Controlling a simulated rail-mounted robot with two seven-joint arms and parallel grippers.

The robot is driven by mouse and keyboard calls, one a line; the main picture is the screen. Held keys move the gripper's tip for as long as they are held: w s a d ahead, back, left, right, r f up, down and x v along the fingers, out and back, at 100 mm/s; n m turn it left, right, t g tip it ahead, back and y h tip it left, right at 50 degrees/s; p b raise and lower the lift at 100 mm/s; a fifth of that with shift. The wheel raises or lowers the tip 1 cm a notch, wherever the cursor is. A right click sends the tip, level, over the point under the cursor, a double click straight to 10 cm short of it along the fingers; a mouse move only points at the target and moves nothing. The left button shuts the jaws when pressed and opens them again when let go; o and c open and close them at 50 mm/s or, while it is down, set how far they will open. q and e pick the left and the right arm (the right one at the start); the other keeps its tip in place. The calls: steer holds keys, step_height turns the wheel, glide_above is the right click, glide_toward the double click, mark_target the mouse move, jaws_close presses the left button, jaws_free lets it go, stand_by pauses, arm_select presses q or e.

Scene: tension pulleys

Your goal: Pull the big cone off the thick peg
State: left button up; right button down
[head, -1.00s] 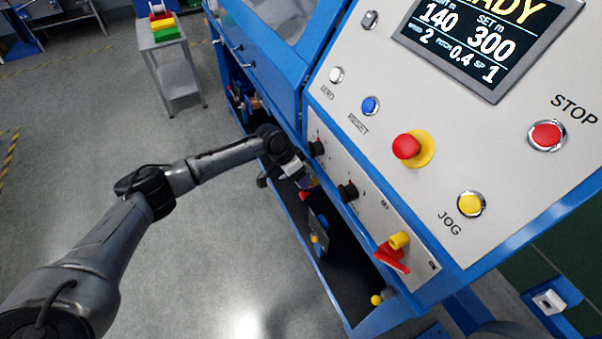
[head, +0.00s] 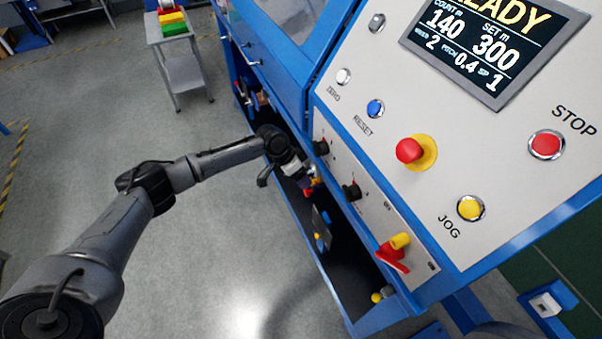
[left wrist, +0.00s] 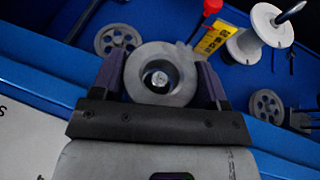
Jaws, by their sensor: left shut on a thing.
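The big cone (left wrist: 142,64) is a grey, round, ring-like piece seen end-on in the left wrist view. The bright round end of the thick peg (left wrist: 160,79) shows inside its central hole, so the cone is around the peg. My left gripper (left wrist: 161,80) is shut on the cone, one dark finger on each side. In the head view my left gripper (head: 306,183) reaches in at the machine's lower opening, below the knobs. The cone cannot be made out there. My right gripper is in neither view.
In the left wrist view, a white spool (left wrist: 243,46), a yellow label (left wrist: 214,38), a red knob (left wrist: 212,6) and spoked pulleys (left wrist: 118,41) (left wrist: 266,105) are close by. The control panel (head: 450,120) overhangs on the right. The floor at left is open.

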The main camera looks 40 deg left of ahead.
arm_select(q)
steer(key=shift+s+a+p, duration=0.15)
steer(key=shift+s+p, duration=0.2)
stand_by(0.8)
steer(key=shift+p, duration=0.45)
steer(key=shift+s+a+p, duration=0.35)
steer(key=shift+s+p, duration=0.45)
steer(key=shift+s+a+p, duration=0.3)
steer(key=shift+s+p, duration=0.5)
steer(key=shift+r, duration=0.1)
